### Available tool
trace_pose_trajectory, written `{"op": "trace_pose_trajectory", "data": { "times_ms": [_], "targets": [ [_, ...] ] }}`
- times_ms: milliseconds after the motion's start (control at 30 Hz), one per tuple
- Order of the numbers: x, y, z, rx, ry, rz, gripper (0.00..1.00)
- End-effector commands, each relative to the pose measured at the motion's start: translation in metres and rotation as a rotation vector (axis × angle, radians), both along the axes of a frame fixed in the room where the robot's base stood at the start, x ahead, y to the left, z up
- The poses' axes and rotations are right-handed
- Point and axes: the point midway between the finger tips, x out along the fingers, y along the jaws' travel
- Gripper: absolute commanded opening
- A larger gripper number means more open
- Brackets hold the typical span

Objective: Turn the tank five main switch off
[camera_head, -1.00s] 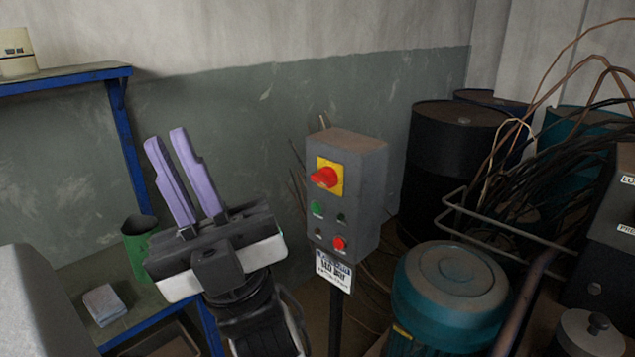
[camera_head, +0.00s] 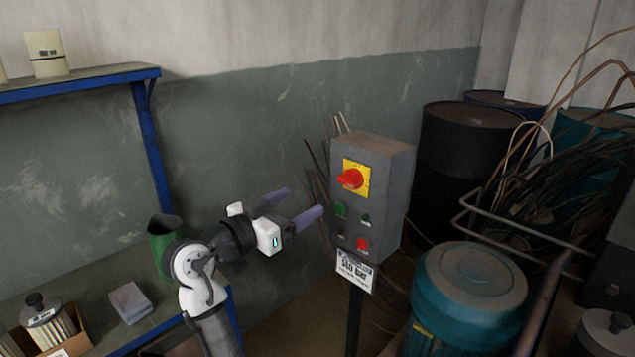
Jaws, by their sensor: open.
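A grey control box (camera_head: 381,205) stands on a post, with a label plate (camera_head: 355,270) below it whose text is too blurred to read surely. A red rotary switch handle (camera_head: 350,179) sits on a yellow plate (camera_head: 364,178) at the top of its front face. Below are a green button (camera_head: 340,208), a red button (camera_head: 361,243) and smaller dark fittings. My gripper (camera_head: 298,203) is open and empty, to the left of the box and a little lower than the red handle. Its purple fingers point right toward the box; I see no contact.
A teal motor (camera_head: 469,295), dark drum (camera_head: 460,150) and loose cables (camera_head: 590,150) crowd the right.

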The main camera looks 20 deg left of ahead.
Motion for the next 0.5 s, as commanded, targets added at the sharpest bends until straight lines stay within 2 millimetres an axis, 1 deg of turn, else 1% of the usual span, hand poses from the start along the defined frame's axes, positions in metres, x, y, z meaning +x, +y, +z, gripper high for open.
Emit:
{"op": "trace_pose_trajectory", "data": {
  "times_ms": [133,233,500],
  "targets": [
    [0.007,-0.008,-0.003,0.007,0.017,-0.034,0.71],
    [0.019,-0.012,-0.002,0.007,0.016,-0.032,0.71],
    [0.073,-0.032,-0.001,0.005,0.015,-0.031,0.71]
  ]
}}
